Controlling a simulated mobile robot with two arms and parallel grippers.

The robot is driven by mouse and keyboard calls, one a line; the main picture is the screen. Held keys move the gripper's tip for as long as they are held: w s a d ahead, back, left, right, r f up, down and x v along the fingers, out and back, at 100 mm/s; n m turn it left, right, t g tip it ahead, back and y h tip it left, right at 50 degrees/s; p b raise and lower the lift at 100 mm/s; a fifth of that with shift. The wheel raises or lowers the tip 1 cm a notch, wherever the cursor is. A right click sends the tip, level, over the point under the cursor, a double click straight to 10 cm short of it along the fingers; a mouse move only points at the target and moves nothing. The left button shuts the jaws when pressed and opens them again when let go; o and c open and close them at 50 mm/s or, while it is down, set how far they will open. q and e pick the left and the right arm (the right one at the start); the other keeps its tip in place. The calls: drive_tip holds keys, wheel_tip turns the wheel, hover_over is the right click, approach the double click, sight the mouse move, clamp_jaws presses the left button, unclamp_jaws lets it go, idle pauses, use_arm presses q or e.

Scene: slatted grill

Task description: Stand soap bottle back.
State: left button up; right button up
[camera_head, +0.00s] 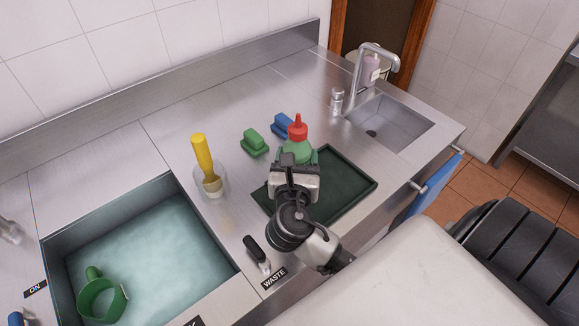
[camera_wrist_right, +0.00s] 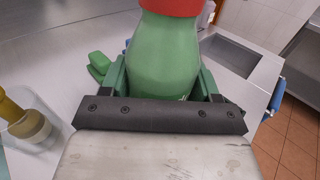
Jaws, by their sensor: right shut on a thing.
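The soap bottle (camera_head: 298,147) is green with a red pointed cap. It stands upright at the dark green tray (camera_head: 345,187), near its back left part; I cannot tell whether its base touches the tray. My right gripper (camera_head: 295,168) is shut on the bottle, reaching it from the front. In the right wrist view the green bottle (camera_wrist_right: 168,45) fills the middle, between the fingers, with its red cap cut off at the top. My arm hides the bottle's lower part in the head view. My left gripper is not in view.
A green brush (camera_head: 254,142) and a blue brush (camera_head: 283,125) lie behind the tray. A clear container with a yellow-handled tool (camera_head: 205,160) stands at left. A water-filled basin (camera_head: 150,250) is at front left, a small sink (camera_head: 390,125) at back right. A black-handled lever (camera_head: 256,252) stands near the front edge.

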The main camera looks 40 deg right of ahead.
drive_tip(key=shift+w+a+f, duration=0.1)
drive_tip(key=shift+w+f, duration=0.2)
drive_tip(key=shift+w, duration=0.25)
drive_tip(key=shift+w+a+f, duration=0.1)
drive_tip(key=shift+w+f, duration=0.15)
drive_tip(key=shift+w, duration=0.25)
drive_tip(key=shift+w+f, duration=0.1)
drive_tip(key=shift+f, duration=2.05)
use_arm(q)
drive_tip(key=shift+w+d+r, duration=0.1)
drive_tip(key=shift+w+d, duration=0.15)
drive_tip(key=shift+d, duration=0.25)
use_arm(e)
drive_tip(key=shift+f, duration=0.1)
drive_tip(key=o, duration=0.6)
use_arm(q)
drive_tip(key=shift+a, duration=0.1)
use_arm(e)
drive_tip(key=shift+o, duration=0.2)
